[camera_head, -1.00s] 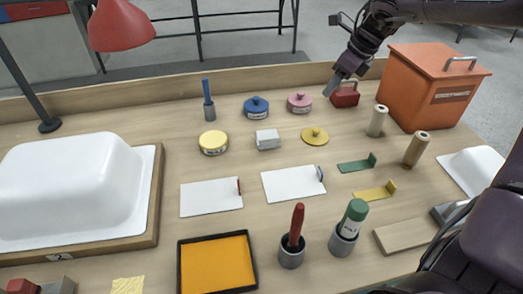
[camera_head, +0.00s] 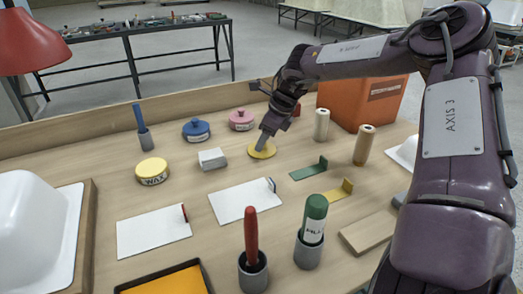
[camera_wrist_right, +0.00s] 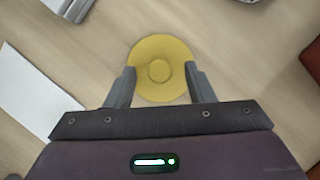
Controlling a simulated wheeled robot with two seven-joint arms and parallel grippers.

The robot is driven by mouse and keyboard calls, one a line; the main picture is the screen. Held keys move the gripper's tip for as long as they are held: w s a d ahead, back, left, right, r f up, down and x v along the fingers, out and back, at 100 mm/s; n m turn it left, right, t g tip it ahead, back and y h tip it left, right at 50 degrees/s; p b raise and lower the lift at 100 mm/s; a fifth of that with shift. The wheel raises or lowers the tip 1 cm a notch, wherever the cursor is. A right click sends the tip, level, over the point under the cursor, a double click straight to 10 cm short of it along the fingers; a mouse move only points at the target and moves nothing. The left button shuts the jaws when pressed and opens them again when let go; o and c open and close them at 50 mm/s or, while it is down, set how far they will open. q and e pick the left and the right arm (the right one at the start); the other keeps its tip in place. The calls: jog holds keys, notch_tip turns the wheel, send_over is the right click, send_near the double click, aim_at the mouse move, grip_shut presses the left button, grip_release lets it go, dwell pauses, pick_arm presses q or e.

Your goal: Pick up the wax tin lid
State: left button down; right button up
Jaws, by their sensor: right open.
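The wax tin lid is a flat yellow disc (camera_head: 263,150) with a small round knob, lying on the table. In the right wrist view the lid (camera_wrist_right: 160,62) sits between the fingers, with its knob in the middle. My right gripper (camera_head: 263,141) is open over the lid. In the right wrist view its two fingers (camera_wrist_right: 160,72) overlap the left and right sides of the lid; whether they touch it I cannot tell. The yellow wax tin (camera_head: 152,172) stands to the left, its label facing front. My left gripper is not in view.
A white block (camera_head: 212,159), blue pot (camera_head: 196,130) and pink pot (camera_head: 241,119) stand near the lid. Green (camera_head: 309,170) and yellow (camera_head: 338,194) scrapers lie to the right. Two wooden rolls (camera_head: 364,145) (camera_head: 322,124) stand upright. White cards lie in front.

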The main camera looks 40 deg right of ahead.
jog(key=shift+w+a+f, duration=0.1)
jog(key=shift+w+f, duration=0.1)
jog(key=shift+f, duration=0.15)
jog(key=shift+c, duration=0.4)
grip_shut()
